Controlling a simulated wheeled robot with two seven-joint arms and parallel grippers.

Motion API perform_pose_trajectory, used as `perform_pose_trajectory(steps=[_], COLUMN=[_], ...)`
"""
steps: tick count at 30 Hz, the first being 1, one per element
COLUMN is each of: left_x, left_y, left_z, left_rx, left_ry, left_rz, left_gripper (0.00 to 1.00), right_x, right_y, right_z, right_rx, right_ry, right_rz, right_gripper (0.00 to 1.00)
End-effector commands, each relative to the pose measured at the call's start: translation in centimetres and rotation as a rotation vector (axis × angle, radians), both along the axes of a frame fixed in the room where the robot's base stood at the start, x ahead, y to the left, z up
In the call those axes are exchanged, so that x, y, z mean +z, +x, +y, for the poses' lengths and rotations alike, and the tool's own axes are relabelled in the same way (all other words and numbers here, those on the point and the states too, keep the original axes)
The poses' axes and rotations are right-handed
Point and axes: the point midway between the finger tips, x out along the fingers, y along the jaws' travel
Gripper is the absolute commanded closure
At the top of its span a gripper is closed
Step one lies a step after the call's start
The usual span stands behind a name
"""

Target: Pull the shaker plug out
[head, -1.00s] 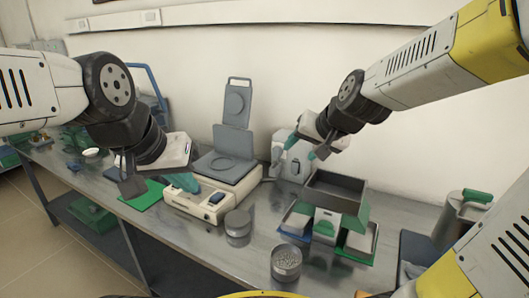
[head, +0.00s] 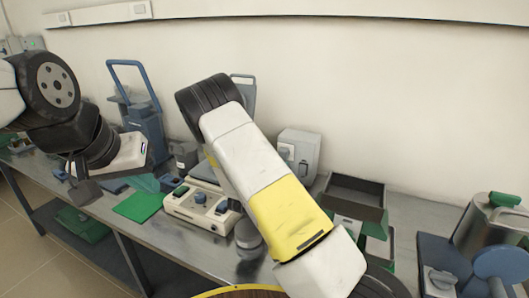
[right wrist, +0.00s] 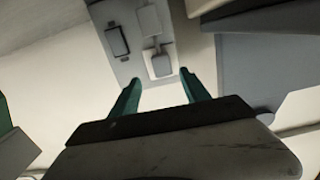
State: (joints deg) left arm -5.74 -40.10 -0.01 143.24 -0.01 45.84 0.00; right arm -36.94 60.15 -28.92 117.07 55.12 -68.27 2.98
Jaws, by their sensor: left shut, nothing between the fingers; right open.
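The shaker (head: 200,208) is a cream box with knobs on its front, standing on the bench, partly hidden by my right arm. A light grey outlet box (head: 305,150) stands behind the bench middle. In the right wrist view its face (right wrist: 112,15) shows a black-framed rectangle and a grey plug-like block (right wrist: 160,62). My right gripper (right wrist: 163,88) is open, its teal fingers pointing toward that block with nothing between them; I cannot tell the remaining gap. It is hidden in the head view.
A green mat (head: 138,207) lies left of the shaker. A dark tray on a green-sided stand (head: 355,195) stands right of the outlet box. A metal vessel with a green handle (head: 490,225) is at the far right. A blue-framed device (head: 140,110) stands back left.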

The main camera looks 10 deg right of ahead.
Motion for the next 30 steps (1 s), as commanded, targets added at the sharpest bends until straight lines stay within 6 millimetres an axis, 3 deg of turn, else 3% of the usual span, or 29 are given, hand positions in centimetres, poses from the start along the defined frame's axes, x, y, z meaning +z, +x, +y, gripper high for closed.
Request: perform_pose_trajectory(steps=[7, 21, 30], left_x=[0.0, 0.0, 0.0], left_y=[0.0, 0.0, 0.0], left_z=[0.0, 0.0, 0.0], left_rx=[0.0, 0.0, 0.0], left_ry=[0.0, 0.0, 0.0], left_rz=[0.0, 0.0, 0.0], left_gripper=[1.0, 1.0, 1.0], right_x=[0.0, -0.1, -0.1], right_y=[0.6, 5.9, 6.2], right_z=[-0.6, -4.1, -4.3], right_rx=[-0.007, -0.005, -0.005], right_ry=[-0.053, -0.05, -0.048], right_rz=[-0.034, -0.03, -0.029], right_gripper=[0.45, 0.45, 0.45])
